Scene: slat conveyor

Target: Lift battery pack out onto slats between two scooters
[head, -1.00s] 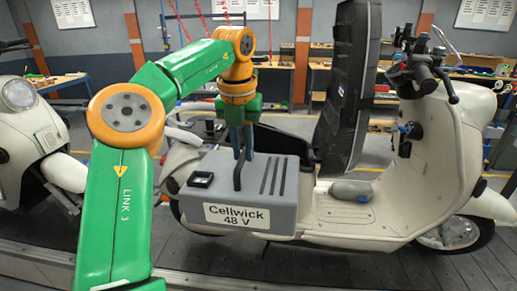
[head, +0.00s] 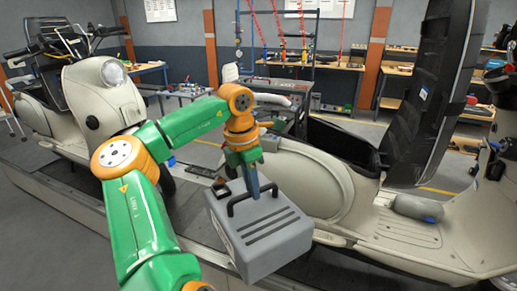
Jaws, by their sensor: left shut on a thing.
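The grey battery pack (head: 272,252) hangs tilted in the middle of the head view, its label face turned mostly away. My left gripper (head: 258,190) is shut on the black handle (head: 250,199) on its top. The pack is in front of the rear body of the right cream scooter (head: 310,188), whose seat (head: 435,95) stands raised over an open bay (head: 342,148). The left cream scooter (head: 98,95) stands farther back. Dark conveyor slats (head: 192,208) show between the scooters, partly hidden by my left arm. My right gripper is out of view.
The conveyor's metal edge (head: 60,197) runs along the near side. A grey rounded piece (head: 417,208) lies on the right scooter's footboard. Workbenches (head: 315,68) stand behind. Bare slats show between the scooters.

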